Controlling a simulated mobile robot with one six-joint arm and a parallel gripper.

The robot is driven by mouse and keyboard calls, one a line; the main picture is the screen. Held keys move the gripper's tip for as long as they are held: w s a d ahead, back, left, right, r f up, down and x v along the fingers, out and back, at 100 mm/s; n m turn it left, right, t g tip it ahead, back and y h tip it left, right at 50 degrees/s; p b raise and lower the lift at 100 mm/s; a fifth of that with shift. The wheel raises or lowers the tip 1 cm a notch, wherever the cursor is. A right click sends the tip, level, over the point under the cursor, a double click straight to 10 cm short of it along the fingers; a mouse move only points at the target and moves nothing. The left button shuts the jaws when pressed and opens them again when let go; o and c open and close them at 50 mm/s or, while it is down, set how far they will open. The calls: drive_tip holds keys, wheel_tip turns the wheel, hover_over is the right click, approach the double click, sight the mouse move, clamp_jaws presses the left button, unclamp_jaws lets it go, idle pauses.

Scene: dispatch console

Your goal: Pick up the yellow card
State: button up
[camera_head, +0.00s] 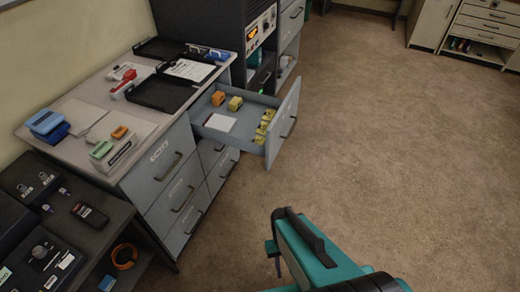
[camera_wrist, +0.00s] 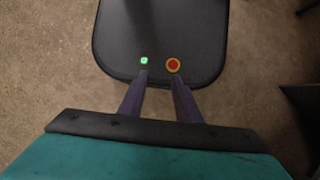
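I cannot single out a yellow card for certain. In the head view, the open drawer (camera_head: 250,139) holds several small yellow items (camera_head: 264,127), a yellow-orange item (camera_head: 235,103), an orange item (camera_head: 218,98) and a flat white piece (camera_head: 220,122). The yellow items are too small to identify. My gripper (camera_head: 274,258) is at the bottom of the head view, in front of the drawer and apart from it. In the wrist view, my gripper (camera_wrist: 159,77) points down past my own dark base, its two fingers apart with nothing between them.
The grey cabinet (camera_head: 160,165) carries black trays (camera_head: 161,93), a clipboard (camera_head: 190,69), blue boxes (camera_head: 47,122) and a red-and-white item (camera_head: 124,82). A dark console desk (camera_head: 95,240) stands at lower left. The brown floor (camera_head: 390,130) to the right is clear.

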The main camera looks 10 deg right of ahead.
drive_tip(key=shift+s+a, duration=0.2)
drive_tip(key=shift+s, duration=0.3)
